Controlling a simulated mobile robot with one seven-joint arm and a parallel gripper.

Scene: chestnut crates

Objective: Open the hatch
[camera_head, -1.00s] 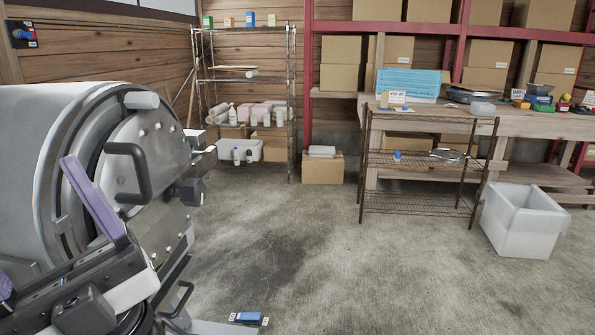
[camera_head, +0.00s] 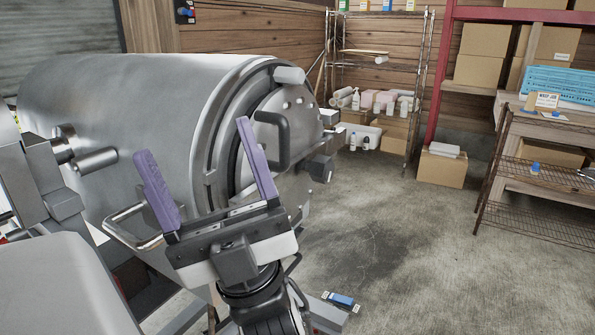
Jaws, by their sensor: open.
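The hatch (camera_head: 303,118) is the round, bolted metal end door of a large horizontal steel drum (camera_head: 130,110). It appears shut against the drum's rim, seen at a steep angle. A dark bent handle (camera_head: 272,138) stands out from its face. My gripper (camera_head: 197,160) is in front of the drum, with two purple fingers spread wide and nothing between them. Its right finger overlaps the hatch's near edge in the picture. I cannot tell how far it is from the handle. The lower part of the hatch is partly hidden by my gripper.
A metal bar handle (camera_head: 130,235) sticks out from the drum's lower side, close to my gripper. A blue item (camera_head: 341,299) lies low at the front. A wire shelf (camera_head: 378,68) and a cardboard box (camera_head: 442,168) stand behind. The concrete floor (camera_head: 400,240) to the right is clear.

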